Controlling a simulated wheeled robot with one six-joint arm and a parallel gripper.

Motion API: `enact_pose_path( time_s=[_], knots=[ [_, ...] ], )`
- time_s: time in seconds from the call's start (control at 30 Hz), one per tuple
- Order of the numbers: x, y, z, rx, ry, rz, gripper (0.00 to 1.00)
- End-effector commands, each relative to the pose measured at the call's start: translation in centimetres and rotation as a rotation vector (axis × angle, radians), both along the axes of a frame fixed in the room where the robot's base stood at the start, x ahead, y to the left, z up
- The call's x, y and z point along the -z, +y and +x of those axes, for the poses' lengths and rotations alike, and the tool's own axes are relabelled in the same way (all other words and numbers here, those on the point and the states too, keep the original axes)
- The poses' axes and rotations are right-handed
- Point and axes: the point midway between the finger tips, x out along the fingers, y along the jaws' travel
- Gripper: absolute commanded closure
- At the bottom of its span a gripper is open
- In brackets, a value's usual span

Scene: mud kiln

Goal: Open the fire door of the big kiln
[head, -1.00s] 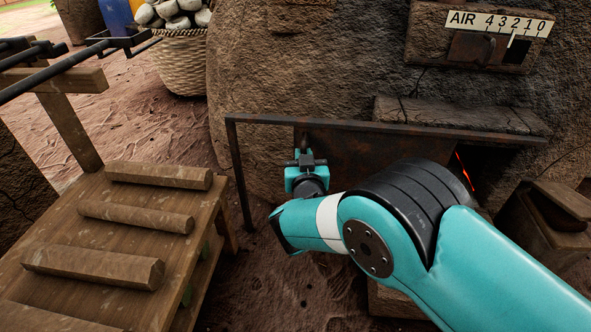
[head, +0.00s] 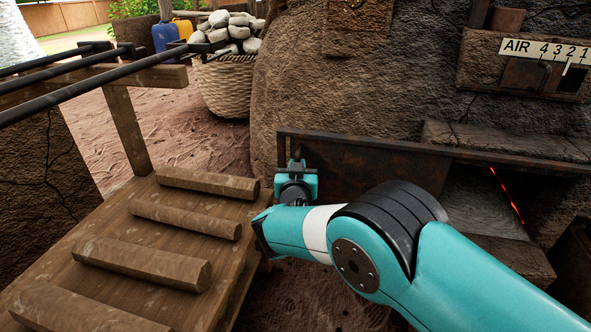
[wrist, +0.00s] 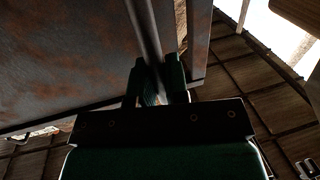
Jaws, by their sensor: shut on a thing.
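The fire door (head: 350,168) is a rusty metal plate under a long dark rail (head: 400,146) on the front of the big kiln (head: 350,90). It stands to the left of the firebox mouth (head: 485,205), which shows open with a red glow inside. My gripper (head: 296,168) is at the door's left end. In the wrist view my gripper (wrist: 158,85) has its fingers shut on either side of an upright bar, the door handle (wrist: 148,35), beside the rusty plate. My arm hides the lower right part of the door.
A wooden rack (head: 190,225) with several logs stands close on the left, below dark metal rods (head: 95,85). A basket of stones (head: 225,85) is behind. An AIR scale (head: 545,50) is at upper right. Bare ground shows between rack and kiln.

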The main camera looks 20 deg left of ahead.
Motion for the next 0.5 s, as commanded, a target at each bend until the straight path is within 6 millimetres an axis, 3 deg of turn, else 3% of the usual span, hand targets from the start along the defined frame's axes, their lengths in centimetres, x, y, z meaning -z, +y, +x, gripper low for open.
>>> enact_pose_path(
  time_s=[0.07,0.1,0.2,0.5],
  knots=[
    [0.00,-0.23,0.23,0.005,0.001,0.001,1.00],
    [0.00,-0.23,0.23,0.005,0.001,0.001,0.81],
    [0.00,-0.17,0.18,0.004,0.001,0.001,0.61],
    [-0.04,0.09,-0.20,-0.001,0.001,0.000,0.61]
  ],
)
